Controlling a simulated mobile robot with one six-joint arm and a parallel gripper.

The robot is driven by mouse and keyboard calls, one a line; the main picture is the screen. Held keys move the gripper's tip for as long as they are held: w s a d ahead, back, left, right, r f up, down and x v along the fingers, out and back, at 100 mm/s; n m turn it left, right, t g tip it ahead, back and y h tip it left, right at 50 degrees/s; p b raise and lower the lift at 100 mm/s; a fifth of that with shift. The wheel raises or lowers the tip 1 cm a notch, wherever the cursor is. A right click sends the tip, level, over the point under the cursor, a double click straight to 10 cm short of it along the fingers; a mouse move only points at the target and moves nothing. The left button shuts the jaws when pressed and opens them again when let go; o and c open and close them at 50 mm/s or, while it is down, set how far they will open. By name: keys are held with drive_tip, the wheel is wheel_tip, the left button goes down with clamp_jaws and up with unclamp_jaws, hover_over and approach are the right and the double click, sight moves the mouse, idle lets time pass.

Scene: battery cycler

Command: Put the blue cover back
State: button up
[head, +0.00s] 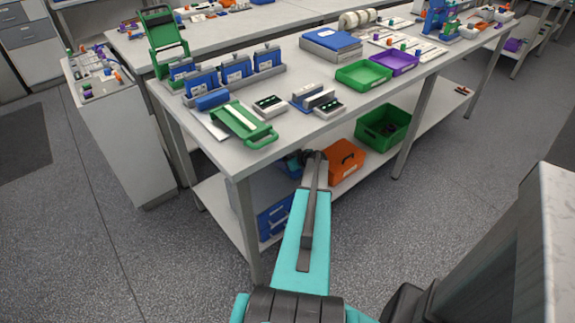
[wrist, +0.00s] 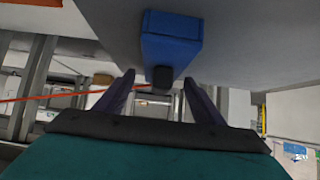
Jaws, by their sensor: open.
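A blue box-shaped piece (wrist: 172,38), which looks like the blue cover, shows in the wrist view with a dark knob (wrist: 163,77) at its near end. My gripper (wrist: 159,76) is open, with its two fingers on either side of the knob's line of sight; I cannot tell whether they touch it. In the head view my gripper (head: 314,156) is at the table's front side, below the tabletop edge. A bit of blue (head: 292,163) shows just left of it, mostly hidden; I cannot tell whether it is the same piece.
The tabletop (head: 225,150) holds blue units (head: 235,68), a green handled frame (head: 243,124), a blue block (head: 212,100) and green and purple trays (head: 364,75). On the lower shelf are an orange box (head: 345,160) and a green crate (head: 384,127). A table leg (head: 248,225) stands left of my arm.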

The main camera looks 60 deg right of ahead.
drive_tip(key=shift+x, duration=1.3)
drive_tip(key=shift+c, duration=0.3)
drive_tip(key=c, duration=1.3)
drive_tip(key=shift+r, duration=0.2)
drive_tip(key=shift+r, duration=0.55)
drive_tip(key=shift+s+d+r+b, duration=0.1)
drive_tip(key=shift+s+r+b, duration=0.5)
drive_tip(key=shift+r, duration=0.45)
drive_tip(key=s+d, duration=0.1)
drive_tip(key=s, duration=0.4)
drive_tip(key=s+d+r+b, duration=0.1)
drive_tip(key=s, duration=0.3)
drive_tip(key=s+d+b, duration=0.1)
drive_tip(key=s, duration=0.4)
drive_tip(key=shift+s+r, duration=0.25)
drive_tip(key=shift+s, duration=0.05)
